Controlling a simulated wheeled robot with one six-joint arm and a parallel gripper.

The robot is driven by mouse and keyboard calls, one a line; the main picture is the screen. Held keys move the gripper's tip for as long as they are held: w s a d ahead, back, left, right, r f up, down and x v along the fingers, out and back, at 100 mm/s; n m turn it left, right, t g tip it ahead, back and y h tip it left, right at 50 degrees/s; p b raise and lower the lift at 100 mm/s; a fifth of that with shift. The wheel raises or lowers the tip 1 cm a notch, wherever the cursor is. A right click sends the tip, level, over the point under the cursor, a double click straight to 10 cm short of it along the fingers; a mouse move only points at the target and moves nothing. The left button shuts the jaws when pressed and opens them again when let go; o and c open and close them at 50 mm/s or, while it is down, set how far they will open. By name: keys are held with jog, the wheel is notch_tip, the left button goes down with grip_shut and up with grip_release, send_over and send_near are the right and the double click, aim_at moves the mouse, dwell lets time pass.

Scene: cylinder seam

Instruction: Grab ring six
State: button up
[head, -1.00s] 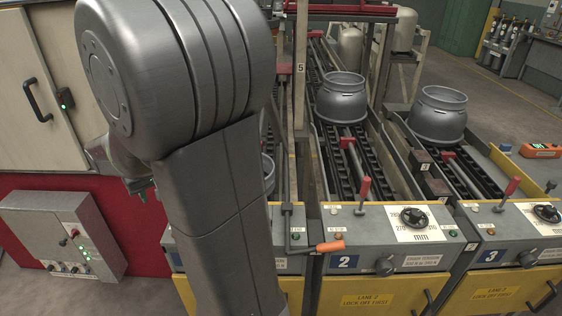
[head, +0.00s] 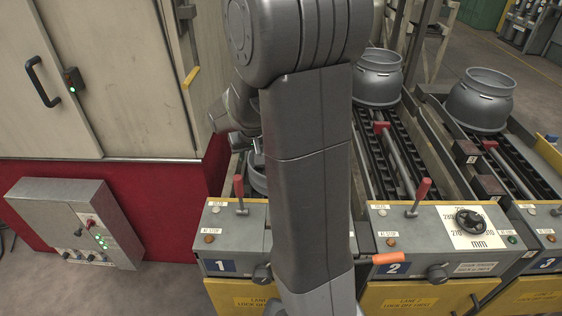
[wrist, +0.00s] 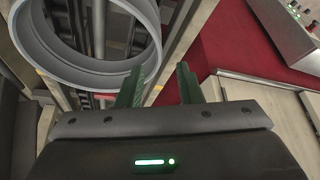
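A grey metal ring (wrist: 150,45) fills the upper left of the wrist view, seen from above with its hollow inside open. In the head view a ring in lane 1 (head: 258,181) shows only in part, mostly hidden behind my arm. No number shows on it, so I cannot tell if it is ring six. My gripper (wrist: 160,72) is open, with two green fingers apart. The left finger overlaps the ring's near rim in the picture; I cannot tell if it touches. The right finger is outside the ring, with nothing visibly held between the fingers.
Grey flanged rings stand on lane 2 (head: 378,80) and lane 3 (head: 480,100). Lane control panels with red levers (head: 239,190) line the front. A cream cabinet (head: 110,80) over a red base is left of lane 1, with a grey control box (head: 75,220) before it.

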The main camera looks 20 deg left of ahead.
aim_at(251, 164)
jog(key=shift+x, duration=1.15)
jog(key=shift+w+f, duration=0.1)
jog(key=shift+f, duration=0.45)
jog(key=shift+x, duration=2.05)
jog(key=shift+d, duration=0.2)
grip_shut()
